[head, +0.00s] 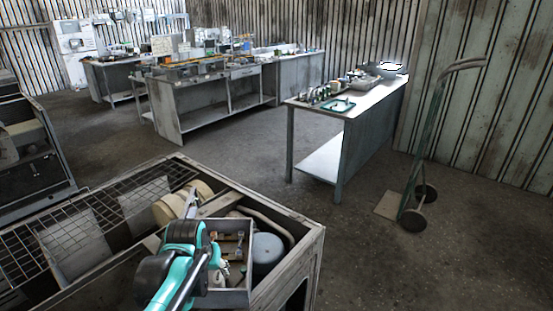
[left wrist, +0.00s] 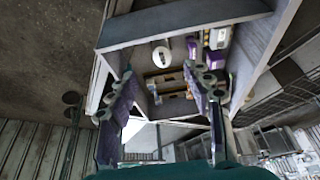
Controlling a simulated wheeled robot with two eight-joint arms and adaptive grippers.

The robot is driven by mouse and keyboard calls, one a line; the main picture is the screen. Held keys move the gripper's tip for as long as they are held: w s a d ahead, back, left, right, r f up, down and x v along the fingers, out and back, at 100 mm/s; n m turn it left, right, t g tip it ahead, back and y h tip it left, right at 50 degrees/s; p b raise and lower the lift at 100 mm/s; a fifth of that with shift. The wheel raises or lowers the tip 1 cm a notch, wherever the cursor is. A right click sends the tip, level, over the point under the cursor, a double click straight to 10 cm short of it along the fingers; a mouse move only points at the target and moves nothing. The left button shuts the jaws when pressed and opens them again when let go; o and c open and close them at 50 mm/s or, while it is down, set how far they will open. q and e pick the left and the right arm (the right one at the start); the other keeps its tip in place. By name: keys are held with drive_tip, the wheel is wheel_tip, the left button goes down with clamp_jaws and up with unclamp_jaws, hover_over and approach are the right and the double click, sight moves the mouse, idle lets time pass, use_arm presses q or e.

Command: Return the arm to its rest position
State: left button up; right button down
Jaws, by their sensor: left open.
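My left arm (head: 180,262), teal and black, comes in from the bottom of the head view and reaches to the grey box at the front bench. My left gripper (left wrist: 160,100) is open in the left wrist view, with its two fingers apart and nothing between the fingertips. Behind the fingers is the open grey box (left wrist: 190,30), which also shows in the head view (head: 236,298). It holds a white round item (left wrist: 161,54), brown pieces (left wrist: 170,82) and purple-and-white items (left wrist: 220,38). My right gripper is in neither view.
The worn bench (head: 318,240) around the box has a wire grid (head: 60,225), cream round parts (head: 180,200) and a blue-grey rounded item (head: 267,249). A side table (head: 365,115) with small items and a hand truck (head: 418,180) stand right. Open floor lies between.

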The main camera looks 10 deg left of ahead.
use_arm(q)
drive_tip(key=s+d+m+t, duration=0.1)
drive_tip(key=s+d, duration=0.2)
drive_tip(key=s, duration=0.3)
drive_tip(key=s+d+f+t, duration=0.1)
drive_tip(key=s+d, duration=0.2)
drive_tip(key=s, duration=0.3)
drive_tip(key=shift+s+d+f+m+t+h, duration=0.2)
drive_tip(key=shift+s+d+m+t+h, duration=0.1)
drive_tip(key=shift+d+m+h, duration=0.1)
